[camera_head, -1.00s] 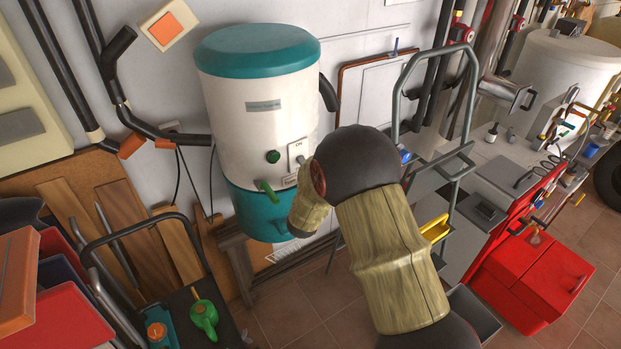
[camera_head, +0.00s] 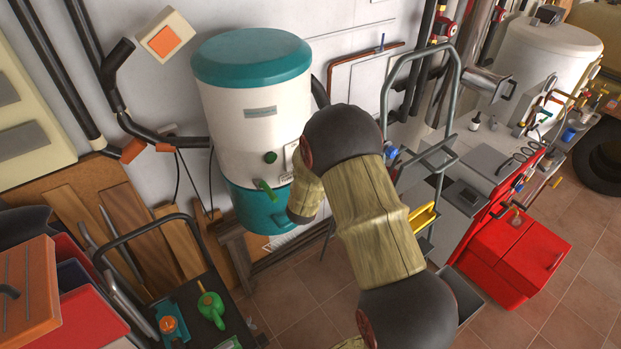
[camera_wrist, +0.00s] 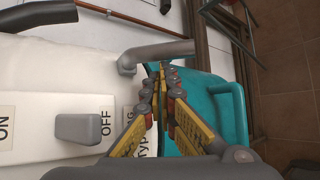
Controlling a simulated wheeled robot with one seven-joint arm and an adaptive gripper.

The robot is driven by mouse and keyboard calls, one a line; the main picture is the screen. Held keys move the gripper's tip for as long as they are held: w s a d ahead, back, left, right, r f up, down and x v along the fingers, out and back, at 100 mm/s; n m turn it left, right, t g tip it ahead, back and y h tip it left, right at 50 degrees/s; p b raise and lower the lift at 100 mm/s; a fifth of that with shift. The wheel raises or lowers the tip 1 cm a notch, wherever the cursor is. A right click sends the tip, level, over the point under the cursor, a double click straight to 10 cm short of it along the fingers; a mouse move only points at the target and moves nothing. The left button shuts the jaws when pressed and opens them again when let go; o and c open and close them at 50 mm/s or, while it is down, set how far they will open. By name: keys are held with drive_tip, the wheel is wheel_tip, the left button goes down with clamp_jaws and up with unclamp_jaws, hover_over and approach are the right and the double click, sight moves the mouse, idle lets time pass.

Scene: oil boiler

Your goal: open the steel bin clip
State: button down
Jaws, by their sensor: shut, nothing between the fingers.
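The white vessel (camera_head: 235,115) has a teal lid and a teal lower bin (camera_head: 262,208). The bin and its raised handle show in the wrist view (camera_wrist: 235,105). A grey bent lever (camera_wrist: 157,54) sticks out near the white-to-teal seam; I cannot tell for sure whether it is the steel clip. My gripper (camera_wrist: 164,72) is shut and empty, its yellow fingers converging just below the lever's lower side in the picture. Contact is unclear. A grey switch knob (camera_wrist: 82,128) sits between ON and OFF labels. In the head view, my arm hides the gripper.
A grey hand-truck frame (camera_head: 455,90) and red cabinet (camera_head: 515,255) stand right. A cart with a green can (camera_head: 211,307) stands left. Tiled floor (camera_head: 305,285) is open between them.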

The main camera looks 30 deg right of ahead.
drive_tip(key=shift+d+r+p, duration=0.1)
drive_tip(key=shift+r+p, duration=0.2)
drive_tip(key=shift+r, duration=0.05)
drive_tip(key=shift+s, duration=0.2)
drive_tip(key=shift+s+r+p, duration=0.25)
drive_tip(key=shift+s+p, duration=0.1)
drive_tip(key=shift+s, duration=0.3)
drive_tip(key=v, duration=1.2)
drive_tip(key=shift+f, duration=0.1)
idle(0.4)
